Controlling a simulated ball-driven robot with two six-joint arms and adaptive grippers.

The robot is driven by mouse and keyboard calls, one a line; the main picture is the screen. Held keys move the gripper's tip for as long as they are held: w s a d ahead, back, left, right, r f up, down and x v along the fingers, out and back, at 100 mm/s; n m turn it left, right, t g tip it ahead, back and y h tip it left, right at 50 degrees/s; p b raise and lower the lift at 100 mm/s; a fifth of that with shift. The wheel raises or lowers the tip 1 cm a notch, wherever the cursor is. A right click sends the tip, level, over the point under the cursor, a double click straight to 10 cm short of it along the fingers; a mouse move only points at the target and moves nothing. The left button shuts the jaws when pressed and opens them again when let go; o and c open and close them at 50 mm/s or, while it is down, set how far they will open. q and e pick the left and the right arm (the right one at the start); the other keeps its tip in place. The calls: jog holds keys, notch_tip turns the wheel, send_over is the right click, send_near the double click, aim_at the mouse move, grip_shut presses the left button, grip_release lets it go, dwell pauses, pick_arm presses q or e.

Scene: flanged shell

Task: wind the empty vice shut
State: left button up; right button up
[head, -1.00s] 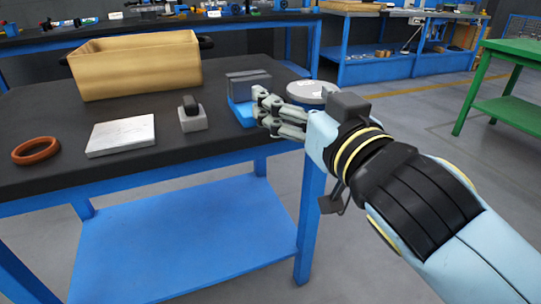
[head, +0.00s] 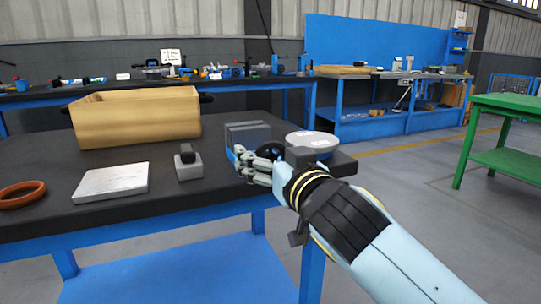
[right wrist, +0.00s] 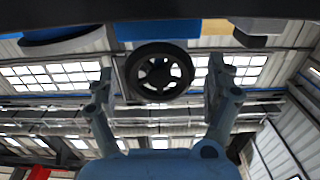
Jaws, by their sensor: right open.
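The vice has grey jaws (head: 247,134) and a blue base, and stands near the right end of the black table. Its jaws look empty; their gap is hard to judge in the head view. Its black handwheel (head: 270,151) faces the front and is partly hidden by my fingers. The handwheel also shows whole in the right wrist view (right wrist: 159,72), centred between my two spread fingers. My right gripper (head: 250,165) is open, just in front of the wheel; I cannot tell whether it touches it. My left gripper is not in view.
A round grey disc (head: 312,141) sits right of the vice, close behind my wrist. A small grey block with a black top (head: 188,166), a pale plate (head: 111,182), an orange ring (head: 20,194) and a tan bin (head: 137,118) stand to the left.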

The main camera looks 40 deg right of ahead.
jog(key=shift+w, duration=0.15)
jog(key=shift+c, duration=0.2)
jog(key=c, duration=1.1)
jog(key=shift+n, duration=0.3)
